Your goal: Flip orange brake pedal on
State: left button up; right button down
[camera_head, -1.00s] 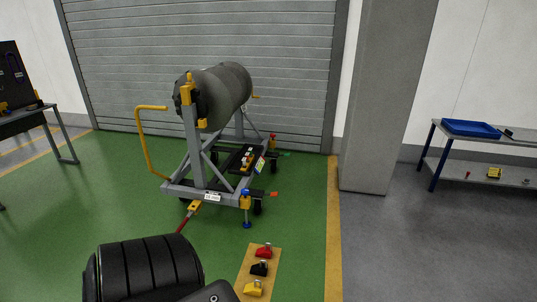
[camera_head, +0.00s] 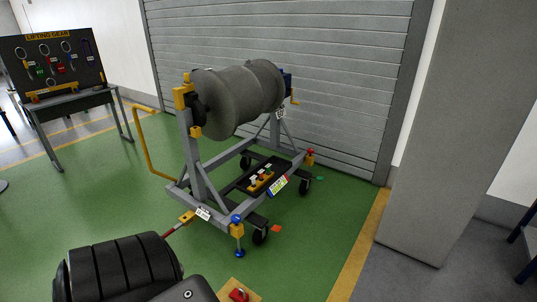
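The orange brake pedal (camera_head: 276,229) sticks out low beside the front right caster (camera_head: 260,236) of a grey wheeled stand (camera_head: 200,165). It is small here, and I cannot tell whether it is up or down. A similar green pedal (camera_head: 320,178) sits by the rear right caster (camera_head: 305,187). The stand carries a large grey cylinder (camera_head: 238,97). Neither of my grippers is in view; only a black arm part of mine shows at the bottom left, well apart from the pedal.
A blue-topped jack (camera_head: 238,238) stands just left of the orange pedal. A red tow bar (camera_head: 175,229) reaches from the stand's front. A board with a red item (camera_head: 239,295) lies at the bottom edge. Green floor right of the stand is clear up to a pillar (camera_head: 440,130).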

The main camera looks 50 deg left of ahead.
aim_at(276, 228)
jog(key=u, duration=0.75)
jog(key=i, duration=1.15)
jog(key=u, duration=1.75)
jog(key=i, duration=0.5)
jog(key=u, duration=0.45)
